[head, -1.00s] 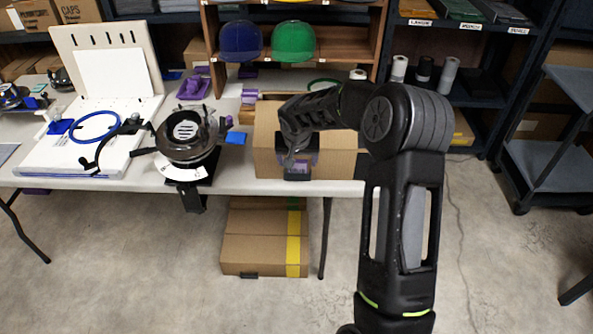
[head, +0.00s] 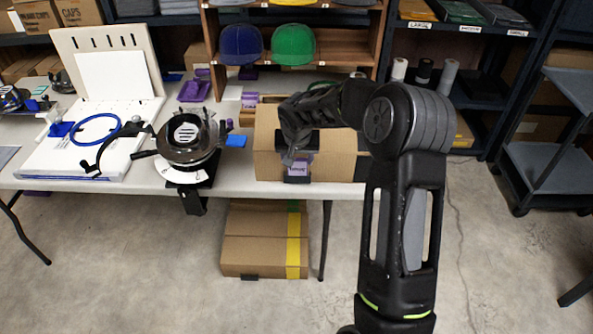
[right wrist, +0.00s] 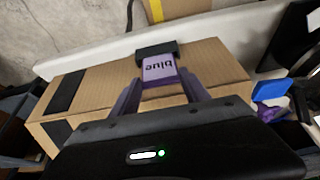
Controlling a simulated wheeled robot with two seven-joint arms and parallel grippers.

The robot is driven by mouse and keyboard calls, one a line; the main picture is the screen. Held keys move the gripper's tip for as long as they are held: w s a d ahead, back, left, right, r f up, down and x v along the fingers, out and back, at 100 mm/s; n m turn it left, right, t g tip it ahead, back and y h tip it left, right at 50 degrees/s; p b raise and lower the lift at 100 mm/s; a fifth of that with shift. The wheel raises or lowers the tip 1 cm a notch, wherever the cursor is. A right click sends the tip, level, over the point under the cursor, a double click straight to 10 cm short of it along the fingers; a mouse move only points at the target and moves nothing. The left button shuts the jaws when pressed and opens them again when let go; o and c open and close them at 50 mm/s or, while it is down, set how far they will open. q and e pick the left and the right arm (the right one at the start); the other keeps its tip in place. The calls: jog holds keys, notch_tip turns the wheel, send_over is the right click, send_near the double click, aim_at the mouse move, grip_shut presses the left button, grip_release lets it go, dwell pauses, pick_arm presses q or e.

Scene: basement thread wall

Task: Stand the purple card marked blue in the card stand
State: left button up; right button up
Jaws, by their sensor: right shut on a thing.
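The purple card (right wrist: 159,68) shows the printed word "blue" in the right wrist view. In the head view its pale purple face (head: 299,168) shows below my gripper, in front of a cardboard box. My right gripper (right wrist: 161,86) is shut on the card, with a finger at either side of it. The black card stand (right wrist: 157,49) is right at the card's far edge in the right wrist view; its dark body (head: 297,179) shows under the card in the head view. I cannot tell whether the card is seated in its slot. My left gripper is out of view.
The cardboard box (head: 266,145) stands close behind the card on the white table (head: 238,182). A round black press (head: 187,150) is to the left, with a blue piece (head: 236,140) between. A wooden shelf with caps (head: 293,43) stands behind. The table's front edge is near.

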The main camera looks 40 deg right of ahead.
jog(key=shift+r+p, duration=0.9)
jog(key=shift+r, duration=1.3)
jog(key=s+a+n+y, duration=0.1)
jog(key=s+a+n, duration=0.2)
jog(key=a, duration=0.9)
jog(key=s+a+r+n+t+y, duration=0.1)
jog(key=s+a+n, duration=0.2)
jog(key=a, duration=0.9)
jog(key=shift+a+r+n+y, duration=0.25)
jog(key=shift+a+n+y, duration=0.15)
jog(key=shift+n, duration=0.3)
jog(key=shift+w+a, duration=0.1)
